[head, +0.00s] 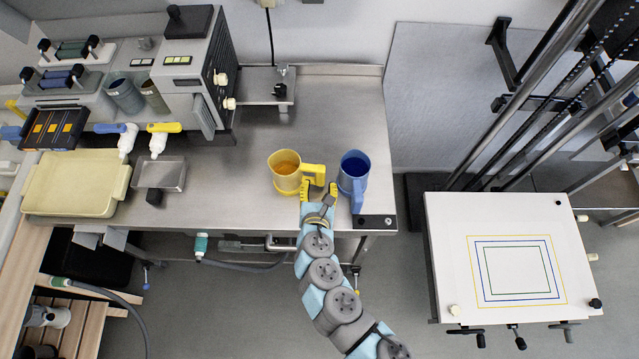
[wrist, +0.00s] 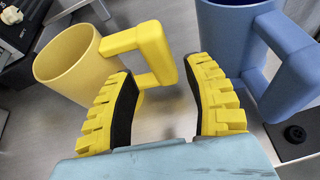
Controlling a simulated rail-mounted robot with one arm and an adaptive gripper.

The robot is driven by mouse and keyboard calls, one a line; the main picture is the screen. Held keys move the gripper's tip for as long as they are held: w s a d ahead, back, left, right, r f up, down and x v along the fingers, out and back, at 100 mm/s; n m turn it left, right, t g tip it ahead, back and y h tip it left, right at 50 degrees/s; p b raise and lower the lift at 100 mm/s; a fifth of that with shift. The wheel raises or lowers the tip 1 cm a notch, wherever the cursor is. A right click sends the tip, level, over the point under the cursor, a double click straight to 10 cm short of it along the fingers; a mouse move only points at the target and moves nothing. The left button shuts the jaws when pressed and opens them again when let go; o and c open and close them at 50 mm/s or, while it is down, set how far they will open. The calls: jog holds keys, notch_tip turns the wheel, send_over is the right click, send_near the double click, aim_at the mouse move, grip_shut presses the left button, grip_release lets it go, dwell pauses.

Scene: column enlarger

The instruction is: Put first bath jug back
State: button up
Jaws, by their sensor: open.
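Two jugs stand on the steel bench; nothing visible marks which is the first bath jug. The yellow jug (head: 284,180) stands upright, orange-toned inside, its handle (head: 314,169) toward the right. It also shows at upper left in the wrist view (wrist: 78,68). The blue jug (head: 352,170) stands upright to its right, dark blue inside, and shows at upper right in the wrist view (wrist: 225,35). My gripper (head: 319,188) is open and empty. In the wrist view its yellow fingers (wrist: 161,75) lie either side of the yellow handle's outer bar. Contact cannot be told.
The steel bench (head: 240,185) is clear left of the jugs. A small metal tray (head: 160,172), a cream tray (head: 75,183) and a processor with bottles (head: 125,95) occupy its left. A white enlarger baseboard (head: 510,230) stands at right, beyond a floor gap.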

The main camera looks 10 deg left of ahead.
jog(key=shift+p+v, duration=0.6)
jog(key=shift+v, duration=1.15)
jog(key=v, duration=0.7)
jog(key=shift+s, duration=0.25)
jog(key=shift+d+r, duration=0.1)
dwell(0.4)
